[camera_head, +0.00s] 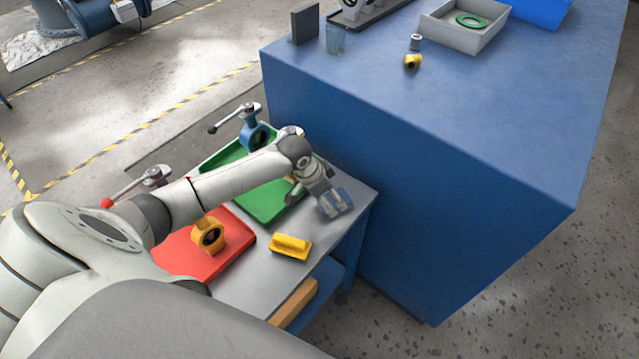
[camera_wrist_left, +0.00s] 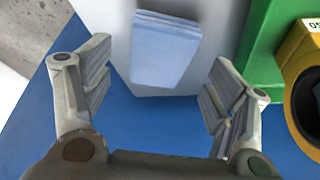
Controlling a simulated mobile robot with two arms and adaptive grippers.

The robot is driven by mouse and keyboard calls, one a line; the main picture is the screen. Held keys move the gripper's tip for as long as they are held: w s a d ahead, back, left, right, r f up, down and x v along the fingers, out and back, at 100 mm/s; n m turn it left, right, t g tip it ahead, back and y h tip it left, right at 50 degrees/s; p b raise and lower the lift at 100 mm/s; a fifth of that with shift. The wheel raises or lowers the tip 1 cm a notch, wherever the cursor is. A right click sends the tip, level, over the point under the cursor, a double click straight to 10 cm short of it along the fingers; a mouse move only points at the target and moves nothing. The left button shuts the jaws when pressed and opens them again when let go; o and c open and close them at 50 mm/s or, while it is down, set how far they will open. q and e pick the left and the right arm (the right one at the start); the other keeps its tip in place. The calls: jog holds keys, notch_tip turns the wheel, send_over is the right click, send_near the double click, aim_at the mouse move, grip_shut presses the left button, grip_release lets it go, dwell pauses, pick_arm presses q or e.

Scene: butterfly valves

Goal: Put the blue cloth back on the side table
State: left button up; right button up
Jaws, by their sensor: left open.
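The blue cloth (camera_head: 336,203) appears to lie folded on the side table (camera_head: 248,285), close to its right corner beside the large blue cabinet. In the left wrist view the cloth (camera_wrist_left: 167,50) rests over the pale tabletop, beyond and between the fingertips. My left gripper (camera_head: 312,184) is just left of and above the cloth in the head view. In the left wrist view its fingers (camera_wrist_left: 158,80) are spread wide with nothing between the pads. Contact between fingers and cloth does not show. My right gripper is out of view.
The side table holds a green tray (camera_head: 265,201) with a blue valve, a red tray (camera_head: 195,262) with a yellow valve, and a yellow block-like object (camera_head: 290,246). The blue cabinet (camera_head: 440,130) rises at the table's right, with a grey bin (camera_head: 463,32) on top.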

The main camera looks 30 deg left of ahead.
pick_arm(q)
jog(key=v, duration=0.9)
jog(key=shift+b, duration=0.45)
